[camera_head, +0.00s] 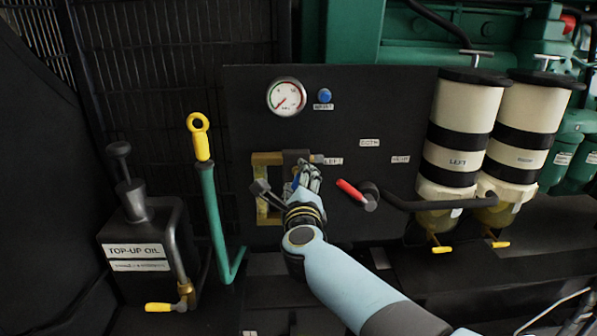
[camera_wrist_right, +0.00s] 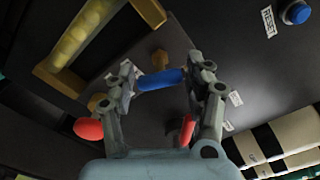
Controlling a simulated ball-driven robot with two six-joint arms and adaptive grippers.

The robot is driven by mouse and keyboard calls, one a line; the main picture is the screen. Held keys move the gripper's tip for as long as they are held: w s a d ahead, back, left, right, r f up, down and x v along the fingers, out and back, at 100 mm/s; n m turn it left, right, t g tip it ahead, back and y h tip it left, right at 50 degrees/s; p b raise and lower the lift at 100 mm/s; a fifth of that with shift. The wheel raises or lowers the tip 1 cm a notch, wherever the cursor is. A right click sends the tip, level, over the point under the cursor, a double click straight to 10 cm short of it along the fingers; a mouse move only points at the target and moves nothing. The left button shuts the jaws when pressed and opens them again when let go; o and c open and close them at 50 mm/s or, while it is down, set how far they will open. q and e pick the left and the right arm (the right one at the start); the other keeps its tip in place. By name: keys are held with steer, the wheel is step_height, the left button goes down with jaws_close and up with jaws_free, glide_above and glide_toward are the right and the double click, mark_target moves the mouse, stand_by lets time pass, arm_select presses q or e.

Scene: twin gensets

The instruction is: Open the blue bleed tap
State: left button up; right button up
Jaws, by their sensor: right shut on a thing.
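The blue bleed tap handle (camera_wrist_right: 160,80) lies between the two fingers of my right gripper (camera_wrist_right: 165,82) in the right wrist view, next to a small brass fitting (camera_wrist_right: 160,60). The gripper is shut on it. In the head view my right gripper (camera_head: 306,178) is at the black panel, just right of the brass-framed sight glass (camera_head: 266,163). It hides most of the tap there; only a trace of blue shows between the fingers. My left gripper is in neither view.
A red-handled lever (camera_head: 350,190) sits close to the right of my gripper. Two banded filters (camera_head: 460,130) (camera_head: 525,130) stand further right. A pressure gauge (camera_head: 286,96) and a blue reset button (camera_head: 325,95) are above. A yellow-ringed green pump lever (camera_head: 212,190) and a top-up oil can (camera_head: 150,240) stand left.

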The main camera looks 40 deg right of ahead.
steer(key=n+p, duration=0.3)
steer(key=n, duration=0.2)
steer(key=shift+a+n+p, duration=0.1)
steer(key=shift+n+p, duration=0.2)
steer(key=shift+p, duration=0.05)
steer(key=n+p, duration=0.2)
steer(key=n, duration=0.1)
steer(key=shift+f, duration=0.1)
steer(key=shift+s+f+n, duration=0.1)
steer(key=shift+n, duration=0.5)
steer(key=shift+f, duration=0.1)
steer(key=o, duration=0.8)
steer(key=shift+o, duration=1.2)
steer(key=shift+r, duration=0.2)
steer(key=v, duration=1.2)
